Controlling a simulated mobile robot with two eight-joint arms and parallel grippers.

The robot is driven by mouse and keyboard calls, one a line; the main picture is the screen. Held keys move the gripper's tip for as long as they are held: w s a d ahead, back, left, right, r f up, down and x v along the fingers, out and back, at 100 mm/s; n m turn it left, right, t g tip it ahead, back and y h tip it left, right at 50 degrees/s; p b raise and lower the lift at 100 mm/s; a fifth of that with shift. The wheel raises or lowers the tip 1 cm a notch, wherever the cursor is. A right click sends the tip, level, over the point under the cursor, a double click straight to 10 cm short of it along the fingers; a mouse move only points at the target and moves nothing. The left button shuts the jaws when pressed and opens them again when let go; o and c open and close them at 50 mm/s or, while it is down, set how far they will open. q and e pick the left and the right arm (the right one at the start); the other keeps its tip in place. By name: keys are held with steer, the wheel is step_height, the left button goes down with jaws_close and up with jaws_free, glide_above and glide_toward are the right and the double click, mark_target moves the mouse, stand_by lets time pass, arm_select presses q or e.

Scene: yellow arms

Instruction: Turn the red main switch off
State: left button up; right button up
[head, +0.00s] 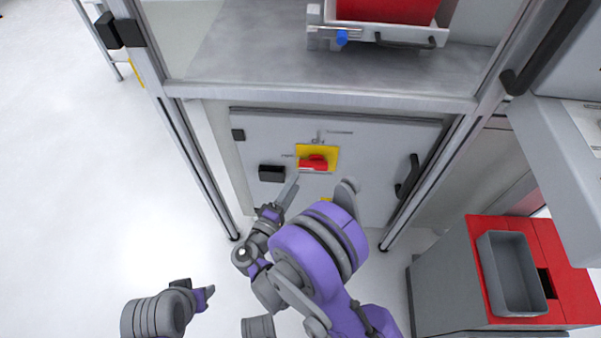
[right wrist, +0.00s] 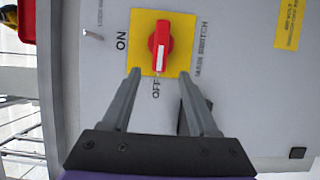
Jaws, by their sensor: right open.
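The red main switch (head: 314,162) sits on a yellow plate (head: 302,150) on the grey cabinet door. In the right wrist view the red knob (right wrist: 160,45) lies lengthwise up and down the picture, and its white mark points down toward the OFF label (right wrist: 156,88). The ON label (right wrist: 121,41) is at the plate's left. My right gripper (right wrist: 159,75) is open and empty, its fingertips just below the knob in that view, apart from it. It also shows in the head view (head: 293,182), below left of the switch. My left gripper (head: 205,294) is low at the left, away from the door.
The door has a dark handle (head: 407,177) at its right and a black block (head: 271,173) left of the switch. A metal shelf (head: 250,60) is above. A red-topped cart (head: 462,280) with a grey tray stands at right. The floor at left is clear.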

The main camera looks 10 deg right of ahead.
steer(key=v, duration=0.4)
steer(key=shift+a, duration=0.1)
stand_by(0.4)
